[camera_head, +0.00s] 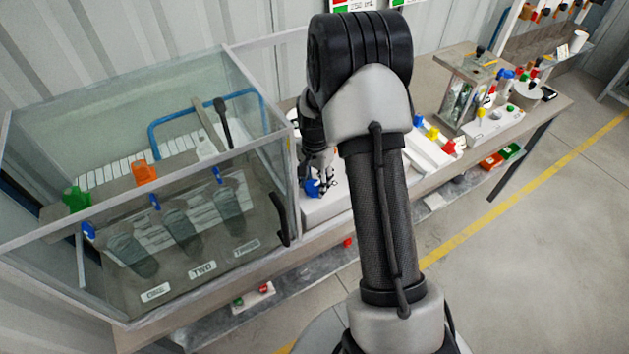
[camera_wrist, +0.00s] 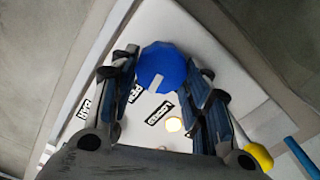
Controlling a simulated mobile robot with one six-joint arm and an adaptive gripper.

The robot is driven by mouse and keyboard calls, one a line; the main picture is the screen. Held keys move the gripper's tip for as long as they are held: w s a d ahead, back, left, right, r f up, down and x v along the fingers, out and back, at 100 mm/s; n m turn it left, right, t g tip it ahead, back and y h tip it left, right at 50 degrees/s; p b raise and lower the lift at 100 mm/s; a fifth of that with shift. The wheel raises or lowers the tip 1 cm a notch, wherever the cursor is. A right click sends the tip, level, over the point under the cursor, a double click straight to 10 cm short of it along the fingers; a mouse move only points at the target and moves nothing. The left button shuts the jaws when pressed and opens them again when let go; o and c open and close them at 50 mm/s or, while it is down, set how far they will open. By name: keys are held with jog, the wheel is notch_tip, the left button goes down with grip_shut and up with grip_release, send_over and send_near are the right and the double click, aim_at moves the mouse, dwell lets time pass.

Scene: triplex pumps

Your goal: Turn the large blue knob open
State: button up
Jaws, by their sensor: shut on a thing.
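The large blue knob (camera_wrist: 163,65) is a faceted round knob with a white pointer mark, on a white panel (camera_wrist: 222,62) with black-and-white labels. My gripper (camera_wrist: 162,82) has one finger on each side of the knob and is shut on it. The white mark points down and slightly left in the wrist view. In the head view the knob (camera_head: 312,188) is partly hidden by my gripper (camera_head: 318,180), at the left end of the white box beside the glass tank.
A glass-walled tank (camera_head: 150,180) stands close to the left of my gripper, with a black handle (camera_head: 279,218) on its near right side. A yellow knob (camera_wrist: 259,156) and a blue bar (camera_wrist: 300,157) lie to the right in the wrist view. Open floor (camera_head: 530,230) is at the right.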

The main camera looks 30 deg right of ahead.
aim_at(315, 185)
jog(key=shift+m, duration=1.2)
jog(key=o, duration=1.1)
jog(key=shift+c, duration=0.2)
notch_tip(315, 185, up, 12)
